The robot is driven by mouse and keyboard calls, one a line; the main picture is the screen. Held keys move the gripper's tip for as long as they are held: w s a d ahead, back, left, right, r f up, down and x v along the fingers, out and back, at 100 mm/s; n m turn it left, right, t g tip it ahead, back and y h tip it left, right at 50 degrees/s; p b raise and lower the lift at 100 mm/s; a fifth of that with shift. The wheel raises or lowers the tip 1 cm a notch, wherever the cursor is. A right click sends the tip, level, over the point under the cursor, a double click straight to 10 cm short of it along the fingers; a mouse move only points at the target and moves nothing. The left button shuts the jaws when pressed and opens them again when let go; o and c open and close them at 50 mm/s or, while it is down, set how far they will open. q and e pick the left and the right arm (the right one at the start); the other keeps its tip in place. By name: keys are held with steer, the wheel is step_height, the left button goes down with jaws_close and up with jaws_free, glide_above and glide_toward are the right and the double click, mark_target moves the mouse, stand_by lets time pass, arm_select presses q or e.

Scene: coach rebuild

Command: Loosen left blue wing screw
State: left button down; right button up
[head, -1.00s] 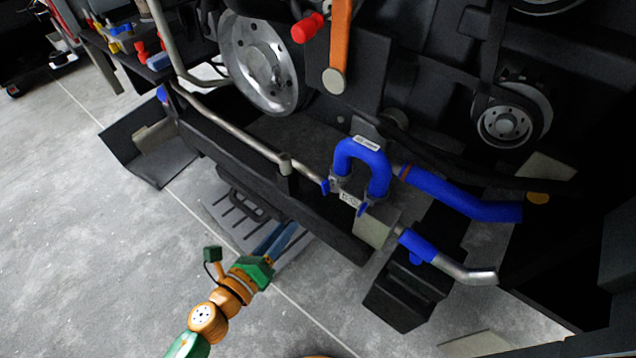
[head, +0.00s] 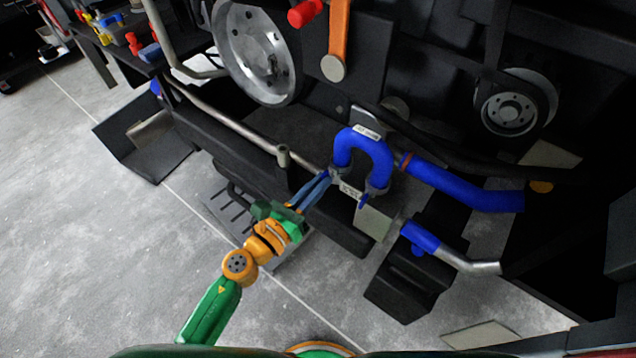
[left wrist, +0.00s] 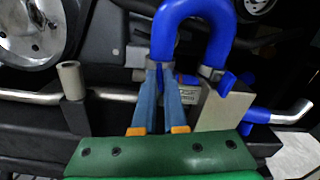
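A blue U-shaped hose (head: 364,146) stands upright with a grey clamp at each foot; it also shows in the left wrist view (left wrist: 194,14). The right blue wing screw (head: 363,202) sticks out below the right clamp and also shows in the left wrist view (left wrist: 227,82). My left gripper (head: 325,177) has its blue-grey fingertips at the left clamp, where the left wing screw sits. The tips (left wrist: 159,68) hide most of that screw. A narrow gap shows between the fingers, but whether they grip the screw is unclear. My right gripper is not in view.
A metal pipe (head: 232,125) and a dark beam (head: 225,138) run along the left of the hose. A beige block (head: 372,224) sits just below the right clamp. Blue hoses (head: 460,190) lie to the right. Open grey floor (head: 110,255) is at the left.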

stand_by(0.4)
arm_select(q)
steer(key=shift+f+n+p, duration=0.15)
steer(key=shift+n+p, duration=1.5)
steer(key=shift+n, duration=6.6)
steer(key=shift+f+n+p, duration=0.15)
steer(key=shift+n+p, duration=1.5)
steer(key=shift+n, duration=6.6)
